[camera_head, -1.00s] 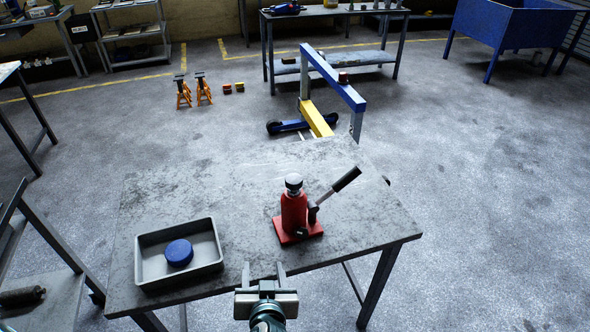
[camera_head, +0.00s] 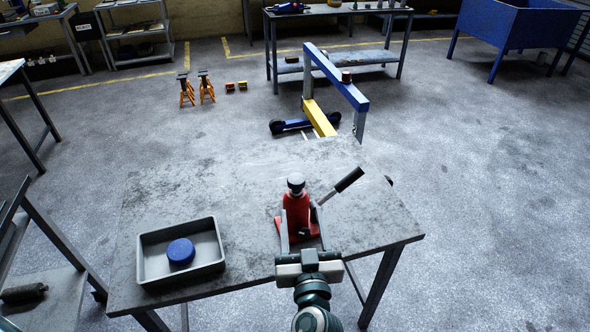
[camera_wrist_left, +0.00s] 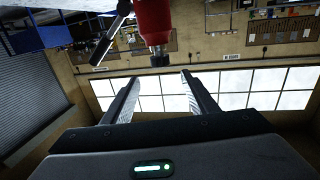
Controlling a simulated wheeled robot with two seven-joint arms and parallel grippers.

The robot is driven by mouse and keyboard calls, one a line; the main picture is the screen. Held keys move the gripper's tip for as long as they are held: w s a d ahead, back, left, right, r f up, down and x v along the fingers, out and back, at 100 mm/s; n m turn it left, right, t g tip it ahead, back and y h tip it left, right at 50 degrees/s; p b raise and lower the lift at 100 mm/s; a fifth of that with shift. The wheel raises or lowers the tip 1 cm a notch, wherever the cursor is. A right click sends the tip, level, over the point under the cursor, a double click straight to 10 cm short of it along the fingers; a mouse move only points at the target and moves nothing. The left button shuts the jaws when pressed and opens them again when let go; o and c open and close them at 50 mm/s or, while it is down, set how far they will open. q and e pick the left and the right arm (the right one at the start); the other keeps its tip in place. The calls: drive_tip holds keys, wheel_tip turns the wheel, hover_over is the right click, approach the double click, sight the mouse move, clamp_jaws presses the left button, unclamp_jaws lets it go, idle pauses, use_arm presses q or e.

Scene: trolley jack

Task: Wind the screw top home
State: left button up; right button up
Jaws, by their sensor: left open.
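A red bottle jack (camera_head: 296,207) stands upright on the grey metal table (camera_head: 225,190). Its dark screw top (camera_head: 296,181) sits on a silver neck, and its black-handled lever points up to the right. My left gripper (camera_head: 303,228) is open on the near side of the jack, its fingers straddling the lower body in this view. In the left wrist view, which is upside down, the jack (camera_wrist_left: 153,18) and its screw top (camera_wrist_left: 159,60) show just beyond the open, empty fingers (camera_wrist_left: 158,80). No contact is visible. My right gripper is not in view.
A grey tray (camera_head: 150,268) holding a blue round lid-like object (camera_head: 181,251) lies left of the jack. The table's back half is clear. A blue and yellow hoist (camera_head: 335,75) stands on the floor behind.

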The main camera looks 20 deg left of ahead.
sight(295, 174)
use_arm(q)
drive_tip(key=p+x, duration=0.4)
drive_tip(key=x, duration=1.2)
drive_tip(key=shift+a+p, duration=0.1)
drive_tip(key=shift+p, duration=0.2)
drive_tip(key=shift+w+a, duration=0.2)
drive_tip(key=shift+w, duration=0.35)
drive_tip(key=c, duration=1.1)
drive_tip(key=shift+o, duration=0.2)
drive_tip(key=shift+m+h, duration=0.4)
drive_tip(key=shift+h, duration=0.2)
